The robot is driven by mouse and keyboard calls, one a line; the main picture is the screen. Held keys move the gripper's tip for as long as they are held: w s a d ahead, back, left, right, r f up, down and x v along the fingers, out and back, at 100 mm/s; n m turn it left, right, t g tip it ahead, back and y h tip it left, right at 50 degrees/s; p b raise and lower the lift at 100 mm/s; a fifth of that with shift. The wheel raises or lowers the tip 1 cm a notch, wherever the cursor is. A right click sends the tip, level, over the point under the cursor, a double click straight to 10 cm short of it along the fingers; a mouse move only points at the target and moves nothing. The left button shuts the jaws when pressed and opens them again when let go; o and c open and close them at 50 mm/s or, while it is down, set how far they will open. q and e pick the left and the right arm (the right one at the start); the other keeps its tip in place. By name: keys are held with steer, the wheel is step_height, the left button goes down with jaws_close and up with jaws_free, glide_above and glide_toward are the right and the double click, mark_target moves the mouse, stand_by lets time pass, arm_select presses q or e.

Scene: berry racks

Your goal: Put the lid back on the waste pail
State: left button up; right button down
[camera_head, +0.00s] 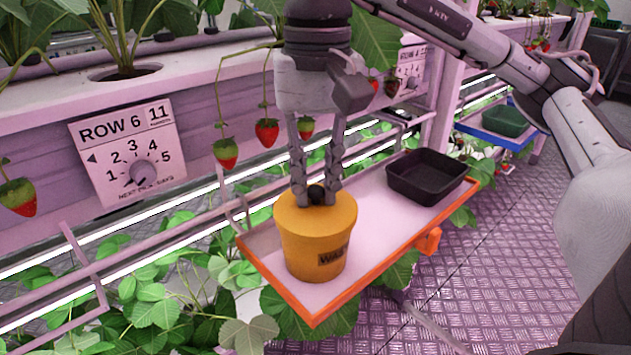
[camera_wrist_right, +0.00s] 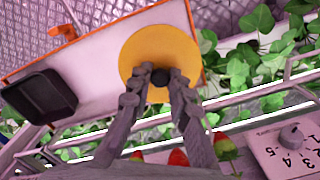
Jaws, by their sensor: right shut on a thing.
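The yellow waste pail (camera_head: 314,255) stands upright near the left end of the orange-rimmed tray (camera_head: 379,255), its dark label facing the front right. Its yellow lid (camera_head: 290,212) lies over the pail's top, with no clear gap showing. My right gripper (camera_head: 317,196) points down from above and is shut on the lid's black knob (camera_head: 316,193). In the right wrist view the lid (camera_wrist_right: 160,50) is a round yellow disc covering the pail from above, with my right gripper's fingers (camera_wrist_right: 160,78) on either side of the knob. My left gripper is not in view.
A black empty bin (camera_head: 430,176) sits on the tray's right part. A row sign with a dial (camera_head: 127,160) is on the rack at left, and strawberries (camera_head: 266,132) hang behind the gripper. A green bin (camera_head: 505,120) stands on a blue-rimmed tray farther back.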

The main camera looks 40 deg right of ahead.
stand_by(0.3)
steer(key=c, duration=0.9)
jaws_free()
steer(key=shift+o, duration=0.2)
steer(key=shift+r+p, duration=1.65)
steer(key=shift+r, duration=0.8)
steer(key=shift+r+p, duration=1.1)
steer(key=shift+p, duration=0.05)
jaws_close()
